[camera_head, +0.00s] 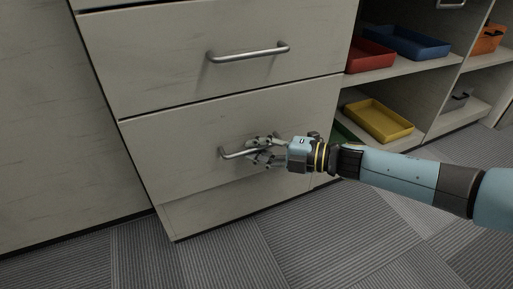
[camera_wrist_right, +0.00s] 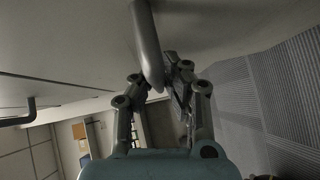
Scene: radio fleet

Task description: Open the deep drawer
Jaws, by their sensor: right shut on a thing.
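The deep drawer (camera_head: 190,160) is the lower drawer of a pale cabinet. Its front looks flush with the cabinet in the head view. Its metal bar handle (camera_head: 232,153) runs across the front, and its right part is hidden by my gripper. My right gripper (camera_head: 262,151) is shut on this handle, reaching in from the right. In the right wrist view the handle (camera_wrist_right: 147,45) comes down from the top between the fingers of the gripper (camera_wrist_right: 158,90). My left gripper is in neither view.
An upper drawer with its own handle (camera_head: 248,52) sits above. To the right are open shelves with a red tray (camera_head: 368,56), a blue tray (camera_head: 410,42), a yellow tray (camera_head: 378,120) and an orange bin (camera_head: 487,40). The carpeted floor (camera_head: 290,235) in front is clear.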

